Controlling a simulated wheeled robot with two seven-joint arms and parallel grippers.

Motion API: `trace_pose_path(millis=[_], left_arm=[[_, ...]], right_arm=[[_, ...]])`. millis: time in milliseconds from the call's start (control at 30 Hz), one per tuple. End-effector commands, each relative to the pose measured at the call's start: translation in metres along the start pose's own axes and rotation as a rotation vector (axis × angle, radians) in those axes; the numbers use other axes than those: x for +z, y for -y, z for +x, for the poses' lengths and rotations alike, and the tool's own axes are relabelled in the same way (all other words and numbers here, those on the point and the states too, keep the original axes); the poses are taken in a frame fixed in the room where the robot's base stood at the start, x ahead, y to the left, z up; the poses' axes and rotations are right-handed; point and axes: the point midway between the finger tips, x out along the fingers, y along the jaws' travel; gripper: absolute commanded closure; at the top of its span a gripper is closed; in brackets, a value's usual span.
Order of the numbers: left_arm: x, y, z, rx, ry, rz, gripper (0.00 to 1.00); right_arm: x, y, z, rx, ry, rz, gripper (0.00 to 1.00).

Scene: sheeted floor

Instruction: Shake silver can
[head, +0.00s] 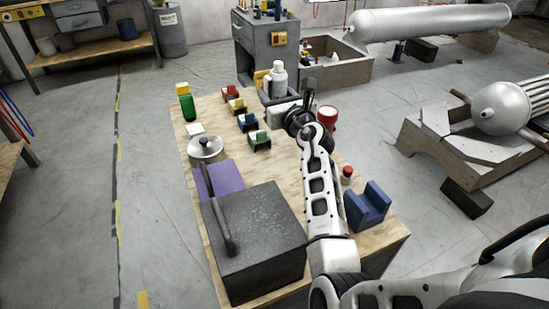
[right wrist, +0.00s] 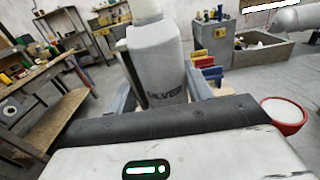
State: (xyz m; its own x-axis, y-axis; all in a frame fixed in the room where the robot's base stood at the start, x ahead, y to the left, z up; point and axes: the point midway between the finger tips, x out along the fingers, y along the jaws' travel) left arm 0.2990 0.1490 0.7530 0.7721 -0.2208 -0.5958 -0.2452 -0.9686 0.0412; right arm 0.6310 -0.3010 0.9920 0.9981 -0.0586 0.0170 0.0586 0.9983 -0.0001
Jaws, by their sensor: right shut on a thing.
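The silver can (head: 279,75) is a grey bottle-shaped can with a pale cap, upright at the far end of the wooden table. In the right wrist view the can (right wrist: 158,62) stands close in front, with part of a dark label word showing. My right gripper (head: 272,91) is shut on the can, with a finger on each side of its body. The can's lower part is hidden behind the gripper, so I cannot tell whether it touches the table. My left gripper is not in view.
The wooden table (head: 180,128) holds several small coloured holders, a lidded pot (head: 205,148), a purple block (head: 222,178), a large dark box (head: 258,240), a blue cradle (head: 367,207) and a red-rimmed cup (head: 327,115). A grey cabinet (head: 252,52) stands beyond the table.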

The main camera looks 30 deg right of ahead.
Motion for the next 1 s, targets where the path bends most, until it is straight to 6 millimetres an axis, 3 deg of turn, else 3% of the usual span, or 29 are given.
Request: trace_pose_path(millis=[33,67,100,167,233,400,467,567,633,700,867,900,967,1000], left_arm=[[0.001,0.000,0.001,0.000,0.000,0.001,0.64],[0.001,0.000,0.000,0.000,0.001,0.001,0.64],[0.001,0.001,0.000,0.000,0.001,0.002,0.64],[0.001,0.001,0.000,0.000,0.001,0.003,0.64],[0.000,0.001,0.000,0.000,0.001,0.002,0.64],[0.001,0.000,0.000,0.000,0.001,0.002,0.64],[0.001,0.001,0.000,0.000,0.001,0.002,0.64],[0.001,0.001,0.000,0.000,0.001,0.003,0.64],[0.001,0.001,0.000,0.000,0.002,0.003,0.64],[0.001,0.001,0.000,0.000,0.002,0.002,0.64],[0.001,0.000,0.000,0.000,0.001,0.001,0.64],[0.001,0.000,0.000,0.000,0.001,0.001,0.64],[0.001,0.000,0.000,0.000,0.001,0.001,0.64],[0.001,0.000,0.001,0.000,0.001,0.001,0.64]], right_arm=[[-0.038,0.003,-0.003,0.003,-0.034,-0.009,0.58],[-0.056,0.004,-0.004,0.005,-0.036,-0.016,0.58],[-0.070,0.005,-0.003,0.005,-0.031,-0.021,0.58],[-0.078,0.004,-0.003,0.003,-0.021,-0.018,0.58],[-0.073,0.001,-0.001,0.000,-0.009,-0.002,0.58],[-0.003,0.000,-0.001,-0.002,-0.001,0.003,0.58],[-0.008,0.001,-0.001,0.000,-0.016,-0.001,0.58],[-0.067,0.005,-0.005,0.003,-0.038,-0.017,0.58],[-0.077,0.004,-0.003,0.005,-0.022,-0.021,0.58],[-0.076,0.002,-0.002,0.000,-0.012,-0.006,0.58],[-0.008,0.000,-0.001,-0.004,0.003,0.007,0.58],[-0.002,0.001,-0.001,-0.003,-0.005,0.001,0.58],[-0.017,0.002,-0.002,0.002,-0.022,-0.005,0.58],[-0.046,0.004,-0.004,0.002,-0.038,-0.011,0.58]])
